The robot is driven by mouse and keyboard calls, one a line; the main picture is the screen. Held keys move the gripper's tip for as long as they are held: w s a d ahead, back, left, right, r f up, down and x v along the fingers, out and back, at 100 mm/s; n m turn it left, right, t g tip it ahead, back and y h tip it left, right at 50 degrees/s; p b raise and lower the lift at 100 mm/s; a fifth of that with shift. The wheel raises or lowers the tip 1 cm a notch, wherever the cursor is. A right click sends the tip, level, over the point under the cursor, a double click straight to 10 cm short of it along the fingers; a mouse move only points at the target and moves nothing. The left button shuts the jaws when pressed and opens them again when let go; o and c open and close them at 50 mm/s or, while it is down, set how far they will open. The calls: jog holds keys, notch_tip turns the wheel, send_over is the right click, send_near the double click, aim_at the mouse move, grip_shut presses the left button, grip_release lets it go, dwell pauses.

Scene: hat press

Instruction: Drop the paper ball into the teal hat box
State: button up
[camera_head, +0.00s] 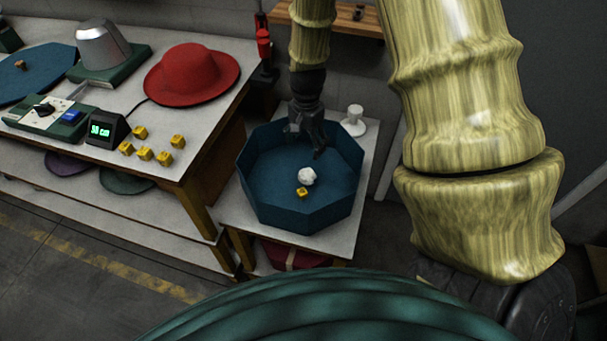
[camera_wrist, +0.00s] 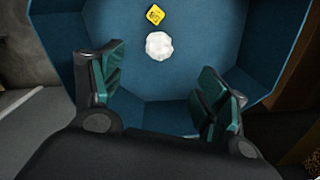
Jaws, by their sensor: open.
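The teal hat box (camera_head: 262,207) is an open octagonal box on a small white side table. The white paper ball (camera_head: 307,176) lies inside it on the floor, next to a yellow cube (camera_head: 302,192). My gripper (camera_head: 304,143) is above the far part of the box. In the wrist view, my gripper (camera_wrist: 160,85) is open with teal pads apart and nothing between them. The paper ball (camera_wrist: 159,46) shows beyond the fingertips, with the yellow cube (camera_wrist: 155,15) past it and the hat box wall (camera_wrist: 70,60) around them.
A workbench (camera_head: 225,60) at left holds a red hat (camera_head: 192,72), a metal hat form (camera_head: 102,46), a control box (camera_head: 45,117), a small display (camera_head: 106,129) and several yellow cubes (camera_head: 144,154). A white spool-like object (camera_head: 354,121) stands behind the box at right.

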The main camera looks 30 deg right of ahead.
notch_tip(320, 180, up, 12)
dwell(0.6)
dwell(0.4)
